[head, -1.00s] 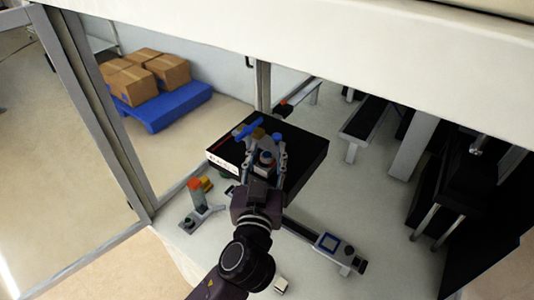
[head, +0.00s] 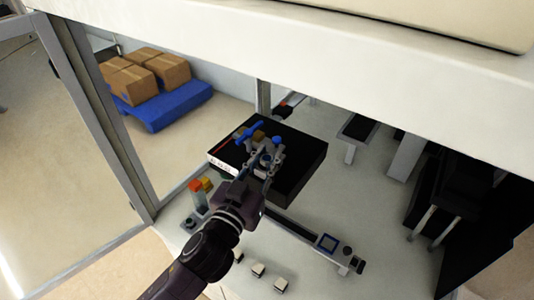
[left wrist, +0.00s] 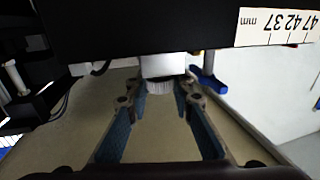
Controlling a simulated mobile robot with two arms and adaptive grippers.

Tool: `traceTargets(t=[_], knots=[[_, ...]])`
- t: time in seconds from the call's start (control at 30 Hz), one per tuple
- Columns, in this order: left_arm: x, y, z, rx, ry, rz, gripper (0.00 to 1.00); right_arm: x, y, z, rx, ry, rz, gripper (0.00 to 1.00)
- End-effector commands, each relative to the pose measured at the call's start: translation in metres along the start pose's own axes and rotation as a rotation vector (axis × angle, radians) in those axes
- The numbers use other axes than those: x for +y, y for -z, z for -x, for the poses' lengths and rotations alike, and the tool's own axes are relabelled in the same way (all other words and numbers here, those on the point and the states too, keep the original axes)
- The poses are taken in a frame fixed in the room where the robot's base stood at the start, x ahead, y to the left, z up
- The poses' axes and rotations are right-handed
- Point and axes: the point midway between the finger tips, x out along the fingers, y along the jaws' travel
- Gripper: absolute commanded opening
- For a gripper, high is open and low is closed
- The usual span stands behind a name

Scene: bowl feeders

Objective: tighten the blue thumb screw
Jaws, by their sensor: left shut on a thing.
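My left gripper (head: 266,160) reaches in over the black box (head: 302,160). In the left wrist view its two fingers (left wrist: 163,88), with blue inner pads, are closed on a pale ribbed knob (left wrist: 160,85) under a white block (left wrist: 162,66). I cannot tell whether this is part of the blue thumb screw. In the head view a round blue knob (head: 277,140) shows just past the fingertips, and a blue winged handle (head: 248,130) lies to its left. A blue lever (left wrist: 209,82) hangs right of the fingers in the wrist view. My right gripper is not in view.
A grey stand with an orange-topped cylinder (head: 197,194) is left of my arm. Small white blocks (head: 281,284) are in front. Brown boxes (head: 168,70) sit on a blue pallet (head: 160,108) beyond the frame.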

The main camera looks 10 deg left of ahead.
Motion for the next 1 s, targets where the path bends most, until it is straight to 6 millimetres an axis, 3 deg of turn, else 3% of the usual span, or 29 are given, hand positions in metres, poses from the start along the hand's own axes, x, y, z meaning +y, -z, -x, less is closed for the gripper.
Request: traceTargets(t=[0.4, 1.0], knots=[[-0.004, 0.004, -0.001, -0.003, -0.394, -0.015, 0.0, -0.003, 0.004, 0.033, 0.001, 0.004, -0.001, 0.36], [-0.003, 0.001, -0.003, 0.001, -0.846, -0.008, 0.0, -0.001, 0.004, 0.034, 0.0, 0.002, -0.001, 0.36]])
